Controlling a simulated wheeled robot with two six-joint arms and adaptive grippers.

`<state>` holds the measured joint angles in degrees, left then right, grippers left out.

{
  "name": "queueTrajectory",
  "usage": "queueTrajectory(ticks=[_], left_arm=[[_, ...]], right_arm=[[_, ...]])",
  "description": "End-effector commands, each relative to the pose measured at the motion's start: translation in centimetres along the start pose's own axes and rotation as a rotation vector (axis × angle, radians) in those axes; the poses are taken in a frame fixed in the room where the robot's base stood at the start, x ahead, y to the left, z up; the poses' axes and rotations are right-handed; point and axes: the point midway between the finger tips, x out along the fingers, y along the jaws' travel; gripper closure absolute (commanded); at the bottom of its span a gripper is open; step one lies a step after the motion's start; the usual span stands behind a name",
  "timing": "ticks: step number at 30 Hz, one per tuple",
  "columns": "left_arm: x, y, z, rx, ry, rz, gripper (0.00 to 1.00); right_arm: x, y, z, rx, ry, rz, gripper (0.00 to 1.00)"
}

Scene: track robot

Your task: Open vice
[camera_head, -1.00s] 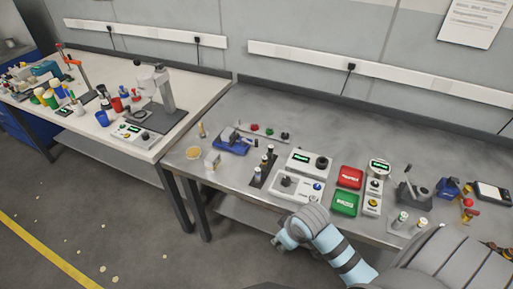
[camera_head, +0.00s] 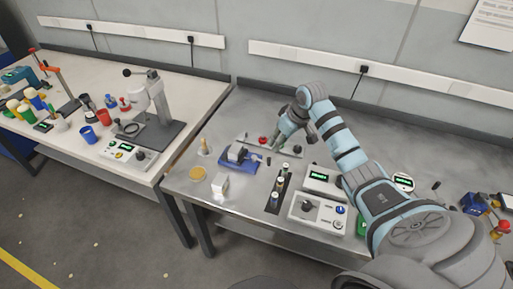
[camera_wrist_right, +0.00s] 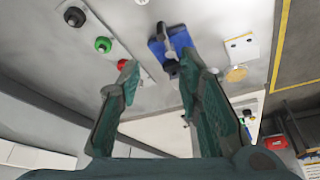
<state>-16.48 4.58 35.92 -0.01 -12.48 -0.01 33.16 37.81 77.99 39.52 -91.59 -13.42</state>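The vice (camera_head: 236,159) is a small blue tool with a grey body, standing near the left end of the grey metal bench. It also shows at the top middle of the right wrist view (camera_wrist_right: 157,48), where a grey bar and a dark knob lie across it. My right gripper (camera_head: 279,140) is over the bench, just right of the vice in the head view. In the right wrist view the two green fingers (camera_wrist_right: 160,70) are spread apart with nothing between them. The right-hand finger's tip appears close to the knob; I cannot tell whether they touch. My left gripper is not in view.
Behind the vice lies a grey bar with a red button (camera_head: 263,140) and other buttons. Nearby are a yellow disc (camera_head: 198,174), a white block (camera_head: 220,187), a dark rack (camera_head: 274,200) and a control box (camera_head: 318,213). A white table (camera_head: 100,75) stands left.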

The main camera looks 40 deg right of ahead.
Motion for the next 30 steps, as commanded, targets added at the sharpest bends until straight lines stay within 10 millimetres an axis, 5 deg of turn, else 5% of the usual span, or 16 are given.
queueTrajectory(ticks=[5, 18, 30], left_arm=[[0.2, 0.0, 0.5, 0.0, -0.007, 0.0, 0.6], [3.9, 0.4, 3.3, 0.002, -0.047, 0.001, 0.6], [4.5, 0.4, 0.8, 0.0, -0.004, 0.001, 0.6]], right_arm=[[1.1, -0.2, 0.4, 0.001, 0.007, -0.004, 0.67], [13.3, -0.3, -0.2, -0.004, 0.004, -0.003, 0.67], [14.5, -0.1, -0.1, -0.002, 0.001, 0.0, 0.67]])
